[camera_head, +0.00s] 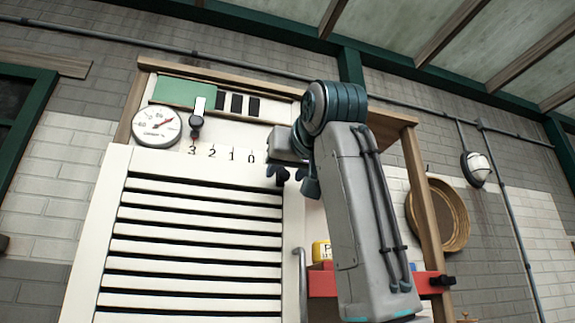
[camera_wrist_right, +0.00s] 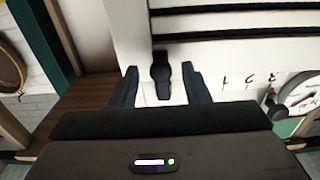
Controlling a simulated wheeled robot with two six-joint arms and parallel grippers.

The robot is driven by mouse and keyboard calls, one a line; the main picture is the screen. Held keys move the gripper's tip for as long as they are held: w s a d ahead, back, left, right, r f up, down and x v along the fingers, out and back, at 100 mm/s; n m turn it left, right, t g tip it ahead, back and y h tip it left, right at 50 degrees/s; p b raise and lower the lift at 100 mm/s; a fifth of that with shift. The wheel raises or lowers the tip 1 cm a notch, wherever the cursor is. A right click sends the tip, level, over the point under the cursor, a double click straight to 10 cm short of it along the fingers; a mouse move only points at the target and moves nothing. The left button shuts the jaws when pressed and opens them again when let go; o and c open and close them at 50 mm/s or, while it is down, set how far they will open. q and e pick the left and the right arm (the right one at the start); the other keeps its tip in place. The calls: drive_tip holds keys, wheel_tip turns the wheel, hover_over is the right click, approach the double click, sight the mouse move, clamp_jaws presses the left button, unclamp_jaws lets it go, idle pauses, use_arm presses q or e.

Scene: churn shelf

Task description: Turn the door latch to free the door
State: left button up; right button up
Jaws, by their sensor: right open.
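The white slatted door (camera_head: 117,215) fills the lower left of the head view; its slats also show at the top of the right wrist view (camera_wrist_right: 240,22). The door latch (camera_wrist_right: 161,72) is a small dark turning piece with a rounded middle, lying lengthwise between my fingers in the wrist view. My right gripper (camera_head: 290,178) is at the door's upper right corner, open, with one finger on each side of the latch. Gaps show beside the latch, and I cannot tell whether either finger touches it. In the head view the gripper hides the latch. My left gripper is not in view.
A round dial gauge (camera_head: 156,127) and a dark knob (camera_head: 196,123) sit above the door, over the numbers 3 2 1 0. A wooden frame surrounds the cabinet. A red shelf or box (camera_head: 322,283) with a yellow item (camera_head: 321,251) stands behind my right arm.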

drive_tip(key=shift+a, duration=0.1)
drive_tip(key=shift+w, duration=0.1)
drive_tip(key=shift+c, duration=1.4)
clamp_jaws()
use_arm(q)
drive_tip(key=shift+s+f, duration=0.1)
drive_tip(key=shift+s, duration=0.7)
